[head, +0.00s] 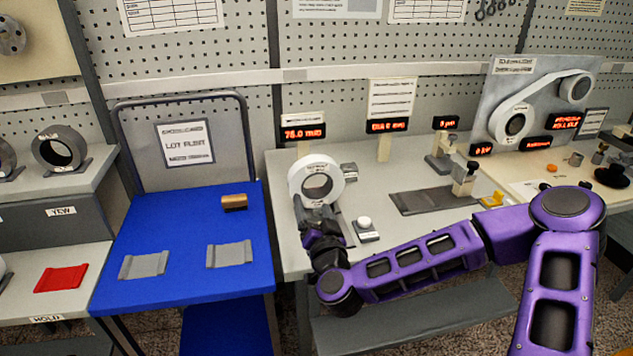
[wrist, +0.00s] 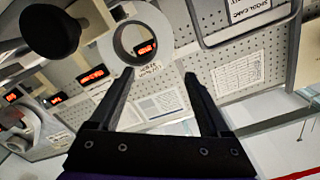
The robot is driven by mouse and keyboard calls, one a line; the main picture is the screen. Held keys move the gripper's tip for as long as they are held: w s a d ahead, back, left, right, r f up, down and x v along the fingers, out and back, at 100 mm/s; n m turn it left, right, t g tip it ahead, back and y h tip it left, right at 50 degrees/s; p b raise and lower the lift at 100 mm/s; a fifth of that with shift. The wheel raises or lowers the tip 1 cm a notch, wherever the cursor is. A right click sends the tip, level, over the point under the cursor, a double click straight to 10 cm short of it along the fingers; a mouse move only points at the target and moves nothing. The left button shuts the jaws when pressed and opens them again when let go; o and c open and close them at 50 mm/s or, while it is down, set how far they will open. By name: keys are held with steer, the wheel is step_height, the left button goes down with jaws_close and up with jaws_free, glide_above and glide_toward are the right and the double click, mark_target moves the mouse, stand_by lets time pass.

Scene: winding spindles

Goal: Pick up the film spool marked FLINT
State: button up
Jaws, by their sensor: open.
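A white ring-shaped spool (head: 330,170) stands upright on the bench just beyond my gripper (head: 318,212). Small print shows on its face, but I cannot read it as FLINT. In the wrist view the white spool (wrist: 118,40) is beyond the fingertips, nearer the left one, with a blurred label on its rim. My gripper (wrist: 158,74) is open and nothing is between its fingers. The arm hides the spool's lower part and its support in the head view. A dark spool (head: 43,150) with an unreadable white tag sits in a cradle on the left shelf.
A blue cart (head: 190,280) with two grey cradles (head: 229,254) and a brown-gold roll (head: 234,201) stands left of the bench. A white-topped button (head: 365,224) and a dark plate (head: 433,200) lie right of the spool. Another white roll (head: 512,118) hangs on the back panel.

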mark_target(301, 176)
steer(key=x, duration=0.9)
steer(key=shift+w+a, duration=0.15)
steer(key=shift+w, duration=0.15)
steer(key=x, duration=0.5)
steer(key=shift+a+r, duration=0.15)
steer(key=shift+r, duration=0.05)
jaws_close()
steer(key=shift+r, duration=0.1)
